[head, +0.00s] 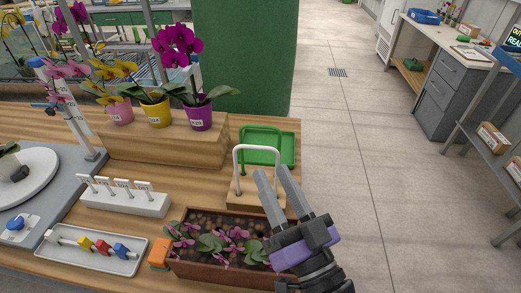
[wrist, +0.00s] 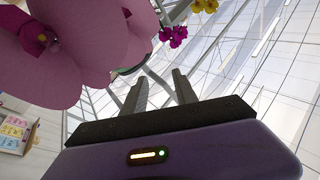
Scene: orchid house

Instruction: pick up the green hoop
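I cannot make out a clear green hoop. In the head view a white arch (head: 257,148) stands on a wooden block (head: 247,198), and a small green upright piece (head: 243,166) shows inside its left leg. I cannot tell if that piece is the hoop. My gripper (head: 271,171) is raised in front of the arch, its fingers hiding part of the arch and block. The fingers stand apart with nothing between them. In the wrist view my gripper (wrist: 160,85) also shows a clear gap.
A green tray (head: 284,157) lies behind the arch. A brown planter (head: 200,267) of pink flowers stands in front, beside a metal tray (head: 131,263) of coloured pieces. Several potted orchids stand on a wooden step (head: 165,150). Large pink petals (wrist: 50,75) fill the wrist view's upper left.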

